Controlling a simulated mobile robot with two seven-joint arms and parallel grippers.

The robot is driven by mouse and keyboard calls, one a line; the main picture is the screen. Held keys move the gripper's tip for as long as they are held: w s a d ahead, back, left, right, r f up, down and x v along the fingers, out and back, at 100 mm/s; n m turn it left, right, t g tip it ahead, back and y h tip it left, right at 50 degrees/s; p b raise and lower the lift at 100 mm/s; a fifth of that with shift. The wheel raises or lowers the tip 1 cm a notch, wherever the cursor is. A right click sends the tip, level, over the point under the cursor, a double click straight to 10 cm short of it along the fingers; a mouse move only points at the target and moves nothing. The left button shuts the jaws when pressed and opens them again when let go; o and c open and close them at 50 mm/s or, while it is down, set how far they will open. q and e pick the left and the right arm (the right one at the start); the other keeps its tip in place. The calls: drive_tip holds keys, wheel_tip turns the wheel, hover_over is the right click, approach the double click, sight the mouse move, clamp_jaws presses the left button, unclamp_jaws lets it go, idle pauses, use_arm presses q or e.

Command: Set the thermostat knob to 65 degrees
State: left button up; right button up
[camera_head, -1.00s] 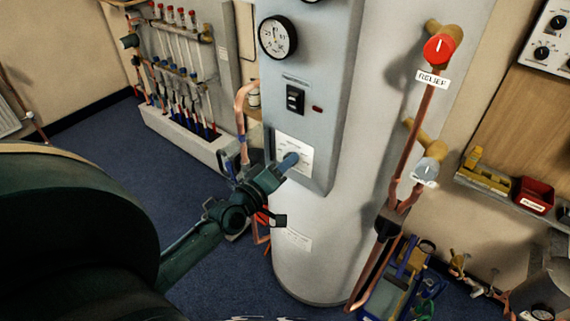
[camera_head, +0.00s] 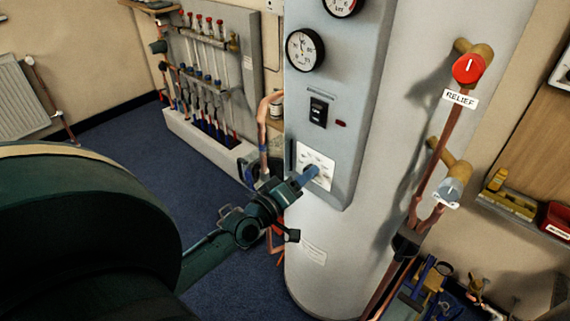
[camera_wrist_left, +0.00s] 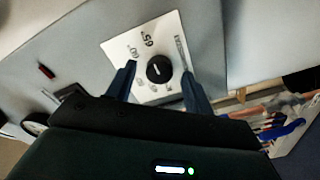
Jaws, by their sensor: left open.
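The thermostat plate (camera_head: 326,162) is a white square on the grey panel of the tall cylinder. In the left wrist view the plate (camera_wrist_left: 115,45) carries printed numbers, with 65° near its upper edge and what looks like 60 to the left of it. The round black thermostat knob (camera_wrist_left: 159,69) sits on the plate with a short pale mark; its exact setting is too small to read. My left gripper (camera_head: 309,175) is open in front of the plate. In the wrist view its blue fingers (camera_wrist_left: 159,72) appear on either side of the knob; contact cannot be told. My right gripper is out of view.
Above the plate are a black switch (camera_head: 318,112) and a round gauge (camera_head: 304,49). To the right, a red relief valve knob (camera_head: 467,69) and a grey knob (camera_head: 450,190) stand out on copper pipes. A pipe manifold (camera_head: 205,85) is at the back left.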

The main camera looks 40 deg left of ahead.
use_arm(q)
drive_tip(key=s+b, duration=0.2)
drive_tip(key=s, duration=1)
drive_tip(key=shift+a, duration=0.45)
drive_tip(key=shift+s, duration=0.1)
